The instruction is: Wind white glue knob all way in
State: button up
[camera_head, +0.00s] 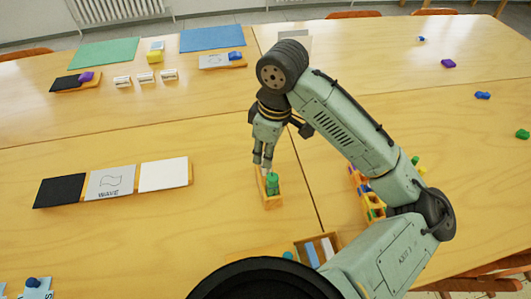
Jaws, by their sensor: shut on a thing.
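A small green glue piece (272,186) stands in a narrow wooden holder (268,203) near the middle of the table. My gripper (265,171) points down at it, with its fingers close together at its top. The fingers are shut on a small pale part there, which looks like the white glue knob. The fingers hide most of the knob, so I cannot tell how far in it is wound.
A wooden box with coloured blocks (318,250) stands at the front, and another coloured rack (366,195) stands right of the holder, partly behind my arm. A card strip (112,184) lies left. The table between strip and holder is clear.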

jog(key=n, duration=0.5)
jog(key=shift+g, duration=0.4)
jog(key=o, duration=1.6)
jog(key=shift+c, duration=0.2)
jog(key=m, duration=0.4)
jog(key=shift+m+t, duration=0.4)
jog(key=m, duration=0.6)
jog(key=shift+t, duration=0.3)
jog(key=shift+d, duration=0.5)
jog(key=shift+c, duration=0.2)
